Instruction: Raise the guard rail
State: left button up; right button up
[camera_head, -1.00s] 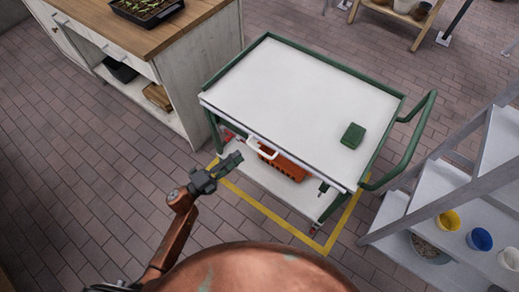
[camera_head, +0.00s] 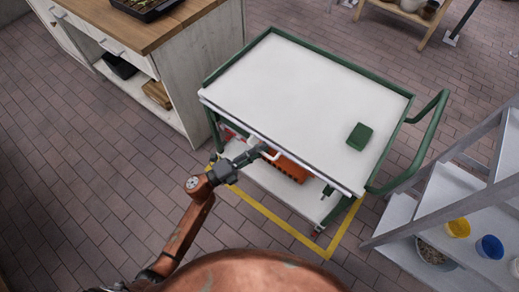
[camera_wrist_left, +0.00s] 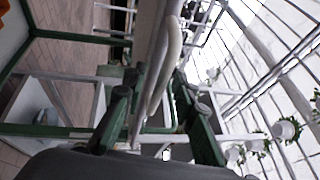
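The guard rail (camera_head: 310,170) is the long pale bar hanging low along the near side of the green-framed cart (camera_head: 300,85), with a white loop handle (camera_head: 272,155) on it. My left gripper (camera_head: 262,149) is at this handle in the head view. In the left wrist view, the two dark green fingers of my left gripper (camera_wrist_left: 155,90) stand apart, with the white handle (camera_wrist_left: 172,55) running between them. I cannot tell whether either finger touches it. My right gripper is not in view.
A green box (camera_head: 360,136) lies on the cart's white top. An orange crate (camera_head: 287,168) is on the lower shelf. A wooden-topped cabinet (camera_head: 190,60) stands at left, and a grey stepped shelf (camera_head: 440,200) with pots at right. Yellow floor tape borders the cart.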

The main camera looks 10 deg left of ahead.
pick_arm(q)
grip_shut()
dwell(0.7)
